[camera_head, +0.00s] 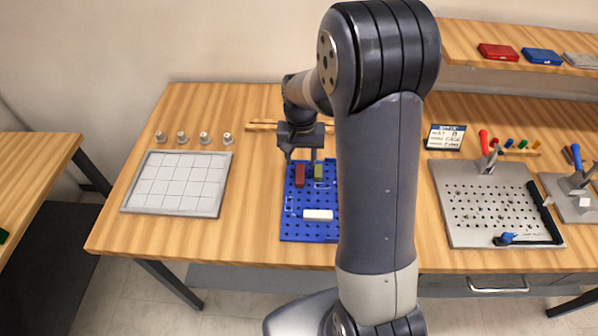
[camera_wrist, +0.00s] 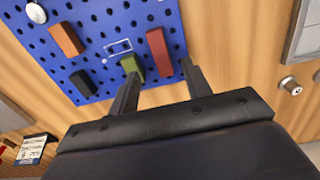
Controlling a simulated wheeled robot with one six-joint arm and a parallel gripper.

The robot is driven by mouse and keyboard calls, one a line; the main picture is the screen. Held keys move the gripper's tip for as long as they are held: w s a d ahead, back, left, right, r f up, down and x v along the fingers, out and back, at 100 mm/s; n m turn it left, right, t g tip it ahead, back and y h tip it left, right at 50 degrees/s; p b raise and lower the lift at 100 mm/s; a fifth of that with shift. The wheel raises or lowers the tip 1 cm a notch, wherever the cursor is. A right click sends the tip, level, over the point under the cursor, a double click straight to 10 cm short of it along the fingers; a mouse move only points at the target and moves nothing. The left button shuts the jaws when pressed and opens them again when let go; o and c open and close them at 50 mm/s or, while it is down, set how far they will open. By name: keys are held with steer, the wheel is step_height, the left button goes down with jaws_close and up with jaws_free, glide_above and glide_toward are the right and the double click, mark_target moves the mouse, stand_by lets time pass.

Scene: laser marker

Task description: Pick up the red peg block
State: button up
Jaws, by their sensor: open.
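The red peg block (camera_head: 300,175) stands on the blue pegboard (camera_head: 290,232), near its back left corner. In the wrist view the red peg block (camera_wrist: 159,52) lies just beyond my fingertips, lined up between them. My gripper (camera_head: 301,158) is open and empty at the back edge of the board. In the wrist view my gripper (camera_wrist: 160,68) has its left finger close to the green block (camera_wrist: 132,66), partly overlapping it in the picture. I cannot tell whether they touch. The right finger is over bare wood, right of the red block.
An orange-red block (camera_wrist: 67,40) and a black block (camera_wrist: 83,83) also sit on the board. A grey gridded tray (camera_head: 178,182) lies left. A metal perforated plate (camera_head: 492,205) is right. My arm hides the board's right side.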

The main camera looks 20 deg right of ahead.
mark_target(300, 173)
steer(key=shift+f+p, duration=0.75)
steer(key=shift+f, duration=2.2)
steer(key=shift+c, duration=0.6)
jaws_close()
